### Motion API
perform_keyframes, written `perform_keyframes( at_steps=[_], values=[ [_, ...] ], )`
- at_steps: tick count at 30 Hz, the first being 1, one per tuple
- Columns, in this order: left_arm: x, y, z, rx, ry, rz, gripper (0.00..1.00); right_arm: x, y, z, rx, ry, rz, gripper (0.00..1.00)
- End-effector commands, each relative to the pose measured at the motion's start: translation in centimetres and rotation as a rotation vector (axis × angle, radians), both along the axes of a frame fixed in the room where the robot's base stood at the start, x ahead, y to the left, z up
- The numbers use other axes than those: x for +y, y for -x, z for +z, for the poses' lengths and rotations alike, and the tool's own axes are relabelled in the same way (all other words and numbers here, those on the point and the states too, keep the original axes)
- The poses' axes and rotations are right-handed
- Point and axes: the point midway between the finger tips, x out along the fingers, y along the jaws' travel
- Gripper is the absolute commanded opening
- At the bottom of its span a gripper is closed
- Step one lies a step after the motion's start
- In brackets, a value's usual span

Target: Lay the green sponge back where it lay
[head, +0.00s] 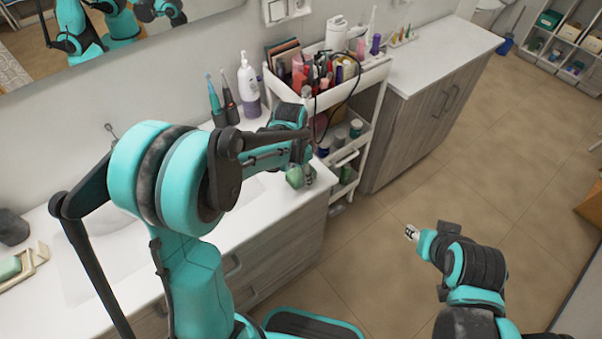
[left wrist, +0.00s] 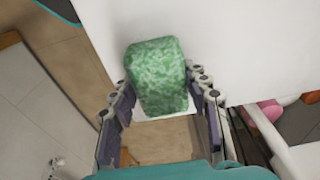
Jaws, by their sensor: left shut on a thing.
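The green sponge (left wrist: 157,72) is held between the two fingers of my left gripper (left wrist: 161,84) in the left wrist view. In the head view the sponge (head: 295,176) shows below the left gripper (head: 304,168), by the right end of the white sink counter (head: 290,208) and close to the cart. I cannot tell whether the sponge touches the counter. My right gripper (head: 411,233) is over the floor at the right, small and partly hidden by its own arm; its opening is unclear.
A white cart (head: 373,78) full of cosmetics stands beside the counter. A white pump bottle (head: 248,82) and toothbrush holders (head: 231,112) stand at the counter's back. A soap dish (head: 28,266) lies at far left. The floor (head: 470,170) at right is clear.

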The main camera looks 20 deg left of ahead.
Motion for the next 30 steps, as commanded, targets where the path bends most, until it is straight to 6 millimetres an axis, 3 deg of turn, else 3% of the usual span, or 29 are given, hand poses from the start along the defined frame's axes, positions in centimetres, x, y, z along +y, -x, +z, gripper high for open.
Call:
perform_keyframes(
  at_steps=[1, 3, 15, 30],
  values=[
    [0.0, 0.0, -0.3, 0.000, 0.000, 0.000, 0.49, 0.0, 0.0, -0.2, 0.000, 0.000, 0.000, 0.40],
    [0.0, 0.0, -0.2, 0.000, 0.000, 0.000, 0.67, 0.0, 0.0, -0.1, 0.000, 0.000, 0.000, 0.40],
    [0.0, 0.0, 0.5, 0.000, 0.000, 0.000, 0.67, 0.0, 0.0, 0.4, 0.000, 0.000, 0.000, 0.40],
    [0.7, 1.0, 10.3, 0.000, 0.000, 0.000, 0.67, 0.0, 0.0, 3.4, 0.000, 0.000, 0.000, 0.40]
  ],
)
